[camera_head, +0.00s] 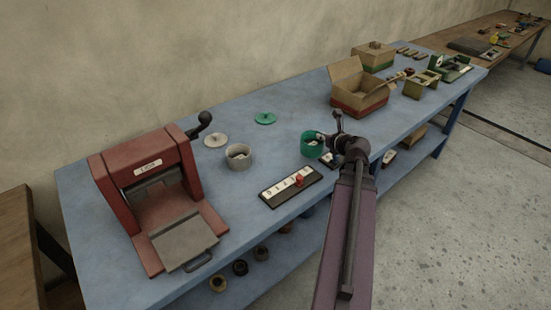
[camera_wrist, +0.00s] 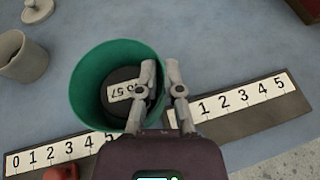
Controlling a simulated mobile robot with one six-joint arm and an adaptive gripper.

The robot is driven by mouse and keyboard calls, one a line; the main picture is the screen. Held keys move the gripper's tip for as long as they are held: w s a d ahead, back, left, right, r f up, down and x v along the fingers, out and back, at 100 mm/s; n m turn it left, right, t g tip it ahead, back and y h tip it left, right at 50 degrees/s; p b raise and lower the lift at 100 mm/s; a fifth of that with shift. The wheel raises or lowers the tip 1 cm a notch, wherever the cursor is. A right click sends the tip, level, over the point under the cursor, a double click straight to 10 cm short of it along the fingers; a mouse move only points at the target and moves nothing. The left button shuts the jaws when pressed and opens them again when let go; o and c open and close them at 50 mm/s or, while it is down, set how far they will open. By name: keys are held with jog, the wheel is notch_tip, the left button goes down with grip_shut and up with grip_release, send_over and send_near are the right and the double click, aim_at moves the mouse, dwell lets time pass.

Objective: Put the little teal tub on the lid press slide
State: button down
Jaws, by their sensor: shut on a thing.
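The little teal tub (camera_head: 310,146) is near the middle of the blue table. The wrist view shows its round wall (camera_wrist: 86,82) from above, with a dark disc bearing a white label (camera_wrist: 126,92) inside. My gripper (camera_wrist: 160,74) is shut on the tub's right rim, one finger inside and one outside. My gripper (camera_head: 327,140) also shows at the tub in the head view. I cannot tell whether the tub touches the table. The red lid press (camera_head: 146,167) stands at the left end of the table. Its grey slide (camera_head: 183,242) is pulled out in front and bare.
A grey tub (camera_head: 238,160), a pale lid (camera_head: 215,140) and a green lid (camera_head: 265,118) lie between press and teal tub. A numbered strip (camera_head: 277,193) with a red peg (camera_head: 299,181) lies near the front edge. An open carton (camera_head: 360,95) stands farther right.

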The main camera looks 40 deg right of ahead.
notch_tip(320, 180, up, 29)
jog(key=p, duration=2.9)
jog(key=shift+r, duration=0.2)
jog(key=shift+d, duration=0.1)
